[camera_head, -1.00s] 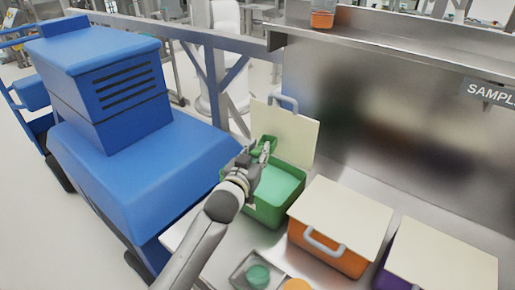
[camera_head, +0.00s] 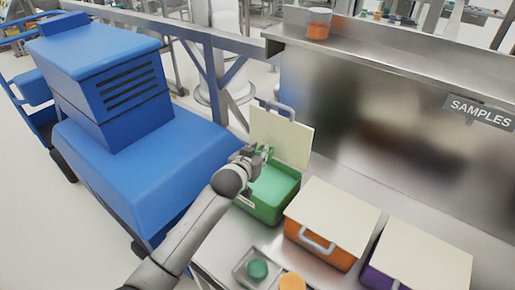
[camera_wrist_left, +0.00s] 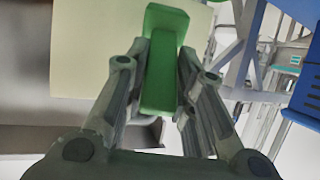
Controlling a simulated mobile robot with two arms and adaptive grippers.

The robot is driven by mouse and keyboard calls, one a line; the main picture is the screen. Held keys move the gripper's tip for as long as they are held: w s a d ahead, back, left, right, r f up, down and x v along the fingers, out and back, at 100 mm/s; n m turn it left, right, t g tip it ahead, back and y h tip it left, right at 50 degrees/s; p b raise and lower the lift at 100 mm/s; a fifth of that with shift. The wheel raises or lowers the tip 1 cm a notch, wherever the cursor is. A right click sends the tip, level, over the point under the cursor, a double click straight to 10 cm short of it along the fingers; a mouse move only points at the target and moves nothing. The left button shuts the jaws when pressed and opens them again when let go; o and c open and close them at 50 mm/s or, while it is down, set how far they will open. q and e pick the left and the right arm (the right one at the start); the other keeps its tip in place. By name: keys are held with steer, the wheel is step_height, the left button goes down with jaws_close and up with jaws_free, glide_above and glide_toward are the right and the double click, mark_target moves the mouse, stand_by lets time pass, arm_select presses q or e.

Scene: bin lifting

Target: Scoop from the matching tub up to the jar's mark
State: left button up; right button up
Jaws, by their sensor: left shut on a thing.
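The green tub (camera_head: 261,209) stands open on the bench, its cream lid (camera_head: 280,137) tilted up behind it and pale green contents (camera_head: 275,184) inside. My left gripper (camera_head: 258,154) is over the tub's back left corner. It is shut on a green scoop (camera_wrist_left: 162,60), whose block-like green part shows between the fingers in the left wrist view. In the head view the gripper mostly hides the scoop, so I cannot tell what it holds. A jar with orange contents (camera_head: 318,24) stands on the upper shelf. My right gripper is not in view.
An orange tub (camera_head: 336,258) and a purple tub (camera_head: 376,279) stand to the right with lids shut. A small tray (camera_head: 240,272) with a green round piece (camera_head: 257,269) lies in front, near an orange round piece (camera_head: 292,282). A blue machine (camera_head: 140,150) stands left.

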arm_select(q)
steer(key=shift+r+p, duration=0.35)
steer(key=shift+p, duration=0.05)
steer(key=shift+w+f, duration=0.1)
steer(key=shift+f, duration=0.25)
step_height(320, 180, down, 12)
steer(key=b, duration=0.9)
steer(key=shift+r+b, duration=0.25)
steer(key=shift+b, duration=0.15)
steer(key=shift+d+r, duration=0.1)
